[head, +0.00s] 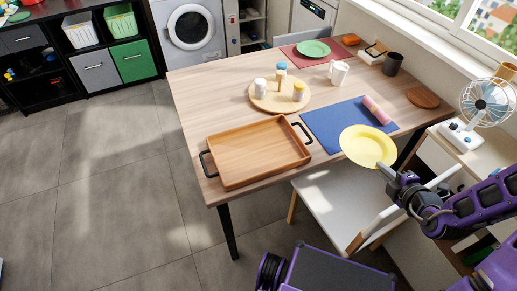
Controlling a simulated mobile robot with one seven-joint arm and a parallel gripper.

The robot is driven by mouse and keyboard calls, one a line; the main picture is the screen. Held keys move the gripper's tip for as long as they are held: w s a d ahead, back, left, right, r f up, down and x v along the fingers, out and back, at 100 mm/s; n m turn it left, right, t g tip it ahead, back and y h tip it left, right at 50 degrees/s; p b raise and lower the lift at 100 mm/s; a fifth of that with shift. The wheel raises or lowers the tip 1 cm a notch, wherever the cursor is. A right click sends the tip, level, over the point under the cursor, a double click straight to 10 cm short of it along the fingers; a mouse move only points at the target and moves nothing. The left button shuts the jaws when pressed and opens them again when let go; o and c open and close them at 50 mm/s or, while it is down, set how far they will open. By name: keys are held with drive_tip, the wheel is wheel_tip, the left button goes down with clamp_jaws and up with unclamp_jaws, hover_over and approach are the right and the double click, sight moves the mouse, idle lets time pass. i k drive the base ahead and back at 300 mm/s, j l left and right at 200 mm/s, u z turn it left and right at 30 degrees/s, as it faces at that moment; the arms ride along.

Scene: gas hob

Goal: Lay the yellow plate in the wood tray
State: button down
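The yellow plate (366,147) is at the front right of the table, overlapping the blue placemat's corner and reaching past the table's front edge in the picture. My gripper (384,170) is at the plate's near right rim and appears shut on it; the fingertips are small and partly hidden by the rim. The plate looks held up over the edge, though its exact height is hard to tell. The wood tray (256,155), with black handles at two ends, lies empty at the table's front left corner, to the left of the plate.
The blue placemat (330,122) bears a rolled pink napkin (376,109). A round board (266,99) with several shakers stands behind the tray. A white mug (338,73) is farther back. A white chair (335,205) stands at the front edge. A fan (487,102) is at right.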

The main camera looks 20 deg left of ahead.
sight(250, 153)
drive_tip(key=k+j, duration=0.15)
drive_tip(key=j, duration=0.25)
drive_tip(key=k+j+z, duration=0.15)
drive_tip(key=j, duration=0.25)
drive_tip(key=k+j, duration=0.1)
drive_tip(key=j, duration=0.3)
drive_tip(key=k+j+z, duration=0.1)
drive_tip(key=j, duration=0.25)
drive_tip(key=k+j+z, duration=0.1)
drive_tip(key=j, duration=0.2)
drive_tip(key=k+j+z, duration=0.1)
drive_tip(key=j, duration=0.25)
drive_tip(key=k+j+z, duration=0.1)
drive_tip(key=j, duration=0.2)
drive_tip(key=k+j+z, duration=0.2)
drive_tip(key=j, duration=0.5)
drive_tip(key=i+j, duration=0.1)
drive_tip(key=j, duration=0.3)
drive_tip(key=i+j+z, duration=0.15)
drive_tip(key=j, duration=0.6)
drive_tip(key=i+z, duration=0.05)
